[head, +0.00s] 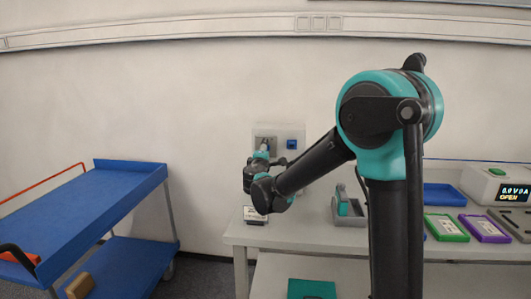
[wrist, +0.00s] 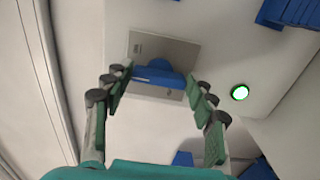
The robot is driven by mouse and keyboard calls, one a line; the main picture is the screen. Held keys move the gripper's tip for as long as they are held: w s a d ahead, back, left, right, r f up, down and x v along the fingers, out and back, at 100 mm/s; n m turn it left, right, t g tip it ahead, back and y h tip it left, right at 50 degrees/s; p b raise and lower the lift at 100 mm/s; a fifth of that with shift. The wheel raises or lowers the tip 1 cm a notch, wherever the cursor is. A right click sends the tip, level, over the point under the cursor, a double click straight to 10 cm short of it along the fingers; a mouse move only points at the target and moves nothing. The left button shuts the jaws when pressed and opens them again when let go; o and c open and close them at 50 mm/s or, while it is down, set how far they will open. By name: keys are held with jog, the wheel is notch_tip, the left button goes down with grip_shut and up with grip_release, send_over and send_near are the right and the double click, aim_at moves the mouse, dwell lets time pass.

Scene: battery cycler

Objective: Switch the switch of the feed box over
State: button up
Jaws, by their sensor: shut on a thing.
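The feed box (head: 297,131) is a pale box on the wall behind the bench. In the wrist view it carries a grey switch plate (wrist: 184,48) with a blue switch handle (wrist: 157,75). My gripper (wrist: 159,80) has its two fingers at either end of the blue handle, closed on it. The handle lies roughly crosswise in the wrist view. In the head view, my gripper (head: 261,160) is up against the box's left part and hides most of the switch.
A green lamp (wrist: 239,92) glows beside the switch. A blue socket (head: 291,144) sits right of it. The white bench (head: 300,237) holds a grey holder (head: 349,211), green and purple trays and a meter reading OPEN (head: 497,183). A blue cart (head: 85,213) stands left.

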jog(key=o, duration=1.2)
jog(key=shift+c, duration=0.2)
jog(key=s, duration=1.2)
jog(key=shift+a, duration=0.15)
